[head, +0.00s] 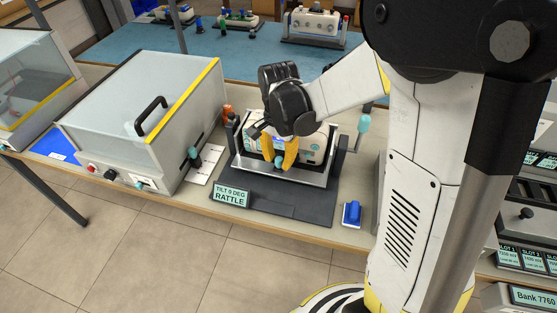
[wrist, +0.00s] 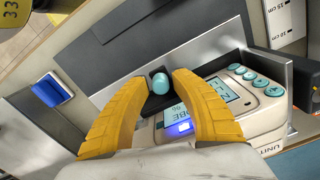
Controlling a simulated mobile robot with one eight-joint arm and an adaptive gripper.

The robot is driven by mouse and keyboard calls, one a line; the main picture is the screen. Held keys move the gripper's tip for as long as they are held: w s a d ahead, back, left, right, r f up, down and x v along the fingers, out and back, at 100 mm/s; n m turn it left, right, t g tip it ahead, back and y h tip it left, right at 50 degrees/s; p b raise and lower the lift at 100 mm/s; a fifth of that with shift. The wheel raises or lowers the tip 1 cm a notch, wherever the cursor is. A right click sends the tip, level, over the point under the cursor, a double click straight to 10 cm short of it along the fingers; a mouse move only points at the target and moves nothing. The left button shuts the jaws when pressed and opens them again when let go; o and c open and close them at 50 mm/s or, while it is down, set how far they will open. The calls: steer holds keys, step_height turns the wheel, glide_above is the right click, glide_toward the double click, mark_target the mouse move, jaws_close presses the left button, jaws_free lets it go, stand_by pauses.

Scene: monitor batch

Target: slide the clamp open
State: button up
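The clamp shows as a rounded teal knob on a dark block (wrist: 160,84), at the metal front rail of a fixture. In the head view its teal knob (head: 279,162) shows low between my yellow fingers. My gripper (head: 279,157) reaches down over the fixture. In the wrist view my gripper (wrist: 160,77) is open, its two fingertips on either side of the knob with gaps visible; I cannot tell how deep they reach. A white unit (wrist: 225,105) with a screen and teal buttons sits in the fixture behind the clamp, partly hidden by my fingers.
A sign reading "TILT 0 DEG RATTLE" (head: 231,196) stands at the fixture's front left. A blue block (head: 352,213) lies to the right. A clear-lidded box (head: 140,110) stands left. A teal-topped lever (head: 363,124) rises at the fixture's right. More units (head: 315,24) stand on the back table.

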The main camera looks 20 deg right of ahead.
jaws_close()
steer(key=shift+s+a, duration=0.5)
steer(key=shift+s, duration=0.15)
steer(key=shift+s+a, duration=0.45)
steer(key=shift+s, duration=0.2)
jaws_free()
